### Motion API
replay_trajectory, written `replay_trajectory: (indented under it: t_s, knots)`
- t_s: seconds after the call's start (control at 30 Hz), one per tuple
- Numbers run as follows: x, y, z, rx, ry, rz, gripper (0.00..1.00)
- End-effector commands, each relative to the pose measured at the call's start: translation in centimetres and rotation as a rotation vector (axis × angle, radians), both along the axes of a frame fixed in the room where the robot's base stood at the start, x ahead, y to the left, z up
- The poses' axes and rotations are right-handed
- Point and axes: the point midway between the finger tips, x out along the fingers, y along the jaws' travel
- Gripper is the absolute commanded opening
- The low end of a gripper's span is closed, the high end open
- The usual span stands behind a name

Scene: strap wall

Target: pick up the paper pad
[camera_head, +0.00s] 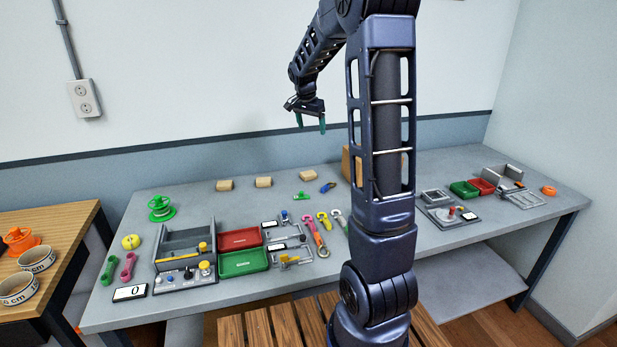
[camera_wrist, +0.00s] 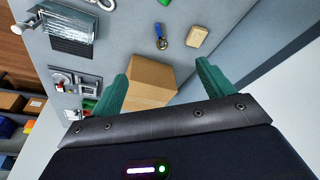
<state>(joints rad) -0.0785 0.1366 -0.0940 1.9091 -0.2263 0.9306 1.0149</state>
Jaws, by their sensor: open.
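I cannot tell for sure which thing is the paper pad. Small flat tan blocks lie along the back of the grey table: a left one (camera_head: 224,185), a middle one (camera_head: 263,182) and a right one (camera_head: 308,176). One tan block (camera_wrist: 197,36) shows in the wrist view, beyond the right fingertip. My gripper (camera_head: 310,122) hangs above the back of the table, open and empty, fingers pointing down. In the wrist view, a brown cardboard box (camera_wrist: 152,80) shows below and between the fingers (camera_wrist: 162,75). In the head view my arm hides part of that box (camera_head: 350,166).
A blue clip-like item (camera_head: 328,187) lies near the right tan block. Red (camera_head: 240,238) and green trays (camera_head: 243,262), wrenches (camera_head: 316,238), a green spool (camera_head: 161,209) and a grey bin (camera_head: 185,240) crowd the table's left half. The back edge between blocks is clear.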

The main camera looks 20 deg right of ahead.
Motion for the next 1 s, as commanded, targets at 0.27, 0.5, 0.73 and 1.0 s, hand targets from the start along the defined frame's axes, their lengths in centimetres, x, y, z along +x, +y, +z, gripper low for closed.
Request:
replay_trajectory:
  t_s: [0.27,0.5,0.73,1.0]
  knots:
    - [7.5,-0.6,-5.5,-0.031,0.007,-0.172,0.80]
    - [13.2,-0.9,-11.0,-0.067,-0.002,-0.313,0.80]
    - [17.7,-1.2,-16.8,-0.104,-0.020,-0.435,0.80]
    - [20.1,-1.3,-20.3,-0.126,-0.037,-0.506,0.80]
